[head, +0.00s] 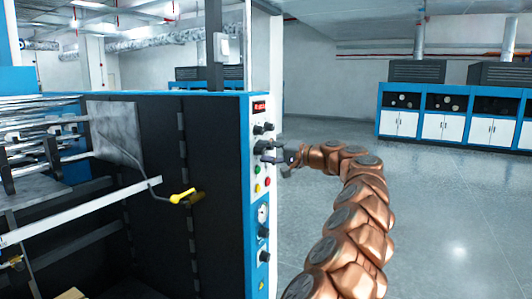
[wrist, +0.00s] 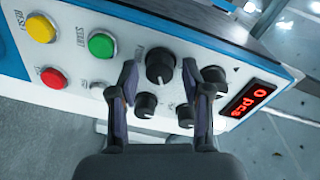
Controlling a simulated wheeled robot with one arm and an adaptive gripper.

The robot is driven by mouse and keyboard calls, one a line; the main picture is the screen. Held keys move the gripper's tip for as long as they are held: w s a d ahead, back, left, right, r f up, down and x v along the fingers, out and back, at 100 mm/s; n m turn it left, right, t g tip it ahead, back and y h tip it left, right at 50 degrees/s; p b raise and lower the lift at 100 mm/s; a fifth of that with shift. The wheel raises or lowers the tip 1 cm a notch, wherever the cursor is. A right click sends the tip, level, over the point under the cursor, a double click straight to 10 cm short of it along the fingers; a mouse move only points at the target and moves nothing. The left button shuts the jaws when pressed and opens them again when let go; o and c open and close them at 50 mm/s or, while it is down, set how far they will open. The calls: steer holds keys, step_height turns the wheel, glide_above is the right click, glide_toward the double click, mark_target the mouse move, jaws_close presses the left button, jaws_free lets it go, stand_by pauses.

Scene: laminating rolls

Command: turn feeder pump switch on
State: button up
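The control panel (head: 260,190) is a narrow white strip with blue edging on the end of a dark machine. In the wrist view, a large black knob (wrist: 160,66) with a pointer lies between the fingertips of my gripper (wrist: 160,74). A smaller black knob (wrist: 146,105) sits below it, also between the fingers. Another black knob (wrist: 213,75) is partly hidden behind the right finger. My gripper is open, with its fingers on either side of the large knob; contact cannot be told. No label clearly names the feeder pump switch. In the head view, my gripper (head: 276,157) is at the panel's face.
Green (wrist: 101,46), yellow (wrist: 41,29) and red (wrist: 54,77) buttons lie left of the knobs in the wrist view. A red display (wrist: 246,97) is at the right. A yellow-handled crank (head: 183,196) is on the machine's side. Open floor (head: 450,220) lies to the right.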

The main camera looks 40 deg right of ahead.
stand_by(0.3)
steer(key=v, duration=1.2)
stand_by(0.3)
